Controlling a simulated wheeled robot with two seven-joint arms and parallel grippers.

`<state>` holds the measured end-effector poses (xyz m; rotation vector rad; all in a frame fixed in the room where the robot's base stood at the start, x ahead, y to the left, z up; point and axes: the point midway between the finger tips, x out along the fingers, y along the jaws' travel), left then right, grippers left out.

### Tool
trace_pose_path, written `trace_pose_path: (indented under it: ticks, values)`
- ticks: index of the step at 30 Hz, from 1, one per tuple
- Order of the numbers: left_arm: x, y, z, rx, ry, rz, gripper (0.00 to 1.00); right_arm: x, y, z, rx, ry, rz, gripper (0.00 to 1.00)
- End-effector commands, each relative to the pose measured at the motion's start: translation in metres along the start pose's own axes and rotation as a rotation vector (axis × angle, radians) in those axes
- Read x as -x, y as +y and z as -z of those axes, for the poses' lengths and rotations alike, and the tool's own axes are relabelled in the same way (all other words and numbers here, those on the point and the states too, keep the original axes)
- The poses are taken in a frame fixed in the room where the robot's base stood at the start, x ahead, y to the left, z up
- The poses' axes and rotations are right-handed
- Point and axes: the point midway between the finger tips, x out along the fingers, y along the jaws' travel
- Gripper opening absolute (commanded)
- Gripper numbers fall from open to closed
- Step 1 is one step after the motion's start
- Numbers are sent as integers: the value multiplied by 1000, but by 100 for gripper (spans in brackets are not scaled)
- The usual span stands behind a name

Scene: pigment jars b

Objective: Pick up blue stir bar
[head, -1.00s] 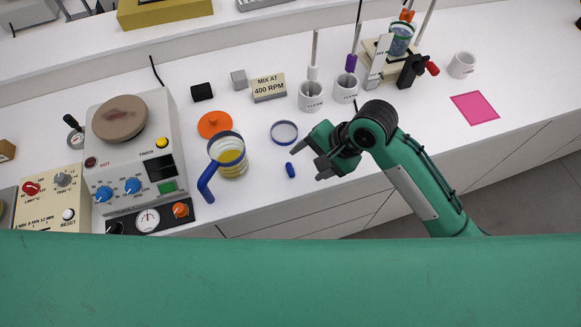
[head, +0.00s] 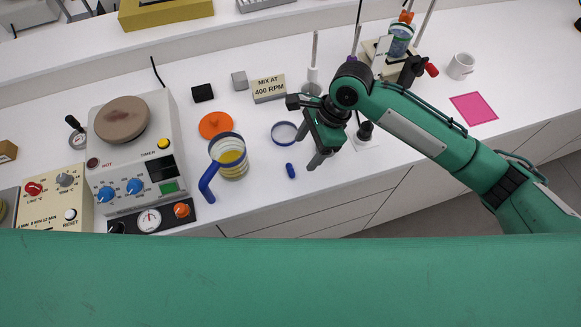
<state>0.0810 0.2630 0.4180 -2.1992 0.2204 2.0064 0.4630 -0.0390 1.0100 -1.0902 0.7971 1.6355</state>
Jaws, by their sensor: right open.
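The blue stir bar (head: 290,171) is a small dark-blue capsule lying on the white bench, near its front edge. My right gripper (head: 308,147) is open and empty. Its fingers point down toward the front of the bench, just right of the stir bar and apart from it in the picture. The gripper's height above the bench is hard to judge. My left gripper is not in view.
A blue-rimmed dish (head: 283,132) lies just behind the stir bar. A blue-handled beaker (head: 231,160) with yellow liquid stands to the left, by an orange lid (head: 215,124) and a hotplate (head: 126,152). A white mug (head: 461,66) and pink square (head: 473,108) are at right.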

Motion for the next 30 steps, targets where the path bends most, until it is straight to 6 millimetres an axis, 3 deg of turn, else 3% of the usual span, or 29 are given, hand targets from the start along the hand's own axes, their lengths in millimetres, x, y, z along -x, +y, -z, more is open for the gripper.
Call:
trace_pose_path:
  ticks: [3,11,19,28,30]
  values:
    - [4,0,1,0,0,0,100,-19,0,-1,0,-1,-2,66]
    - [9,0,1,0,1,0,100,-38,-2,-2,1,-1,1,66]
    - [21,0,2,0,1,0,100,-76,-5,-3,2,1,0,66]
    - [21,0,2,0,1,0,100,-84,-5,-3,2,0,3,66]
    - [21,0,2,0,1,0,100,-84,-5,-3,2,0,3,57]
